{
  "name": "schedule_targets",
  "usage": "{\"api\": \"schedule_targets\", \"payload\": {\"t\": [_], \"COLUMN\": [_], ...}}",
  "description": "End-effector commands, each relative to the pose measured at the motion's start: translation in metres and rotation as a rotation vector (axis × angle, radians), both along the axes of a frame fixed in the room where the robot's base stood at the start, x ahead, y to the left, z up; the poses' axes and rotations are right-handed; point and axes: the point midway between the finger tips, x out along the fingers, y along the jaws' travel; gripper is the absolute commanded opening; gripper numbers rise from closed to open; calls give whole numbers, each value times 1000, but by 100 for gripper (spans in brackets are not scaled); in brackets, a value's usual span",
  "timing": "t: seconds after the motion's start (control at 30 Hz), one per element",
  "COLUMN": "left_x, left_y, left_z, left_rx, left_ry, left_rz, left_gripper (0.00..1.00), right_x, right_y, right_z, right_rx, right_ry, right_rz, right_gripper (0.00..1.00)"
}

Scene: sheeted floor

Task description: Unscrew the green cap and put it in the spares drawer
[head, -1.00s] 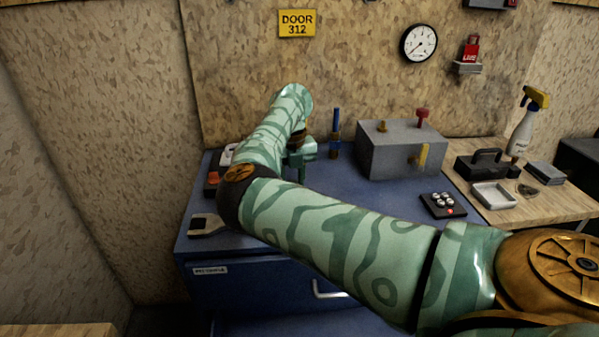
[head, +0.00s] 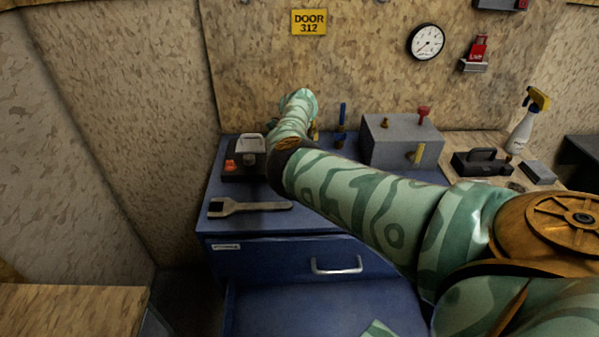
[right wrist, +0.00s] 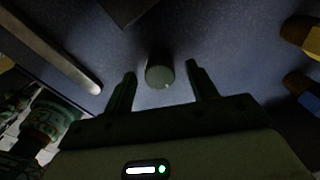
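In the right wrist view, a round, dull grey-green cap (right wrist: 160,72) stands on the blue bench top, just beyond and between the fingertips of my right gripper (right wrist: 163,80). The fingers are apart and do not appear to touch it. In the head view my right forearm hides both the gripper and the cap. A blue drawer (head: 285,261) with a handle and a small label is in the bench front and looks shut. Its label is too small to read. A blue surface (head: 290,305) shows below it; I cannot tell if that is an open drawer. My left gripper is not in view.
A wrench (head: 245,207) lies near the bench's front left, with a dark device (head: 243,172) behind it. A grey box (head: 402,142) with knobs stands at right, beside upright blue-and-yellow tools (head: 341,125). A wooden side table holds a spray bottle (head: 522,128).

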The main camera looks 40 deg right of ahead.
Motion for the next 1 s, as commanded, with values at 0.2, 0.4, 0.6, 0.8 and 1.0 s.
{"api": "schedule_targets", "payload": {"t": [0.2,0.4,0.6,0.8,1.0], "left_x": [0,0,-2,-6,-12], "left_y": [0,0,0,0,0], "left_z": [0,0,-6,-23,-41], "left_rx": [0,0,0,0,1], "left_ry": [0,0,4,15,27], "left_rz": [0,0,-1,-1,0], "left_gripper": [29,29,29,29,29], "right_x": [0,0,0,1,0], "right_y": [0,0,0,0,0], "right_z": [0,1,-2,-4,-6], "right_rx": [0,0,-1,-2,-2], "right_ry": [0,0,1,0,2], "right_rz": [-1,-2,-138,-542,-958], "right_gripper": [50,50,50,50,50]}}
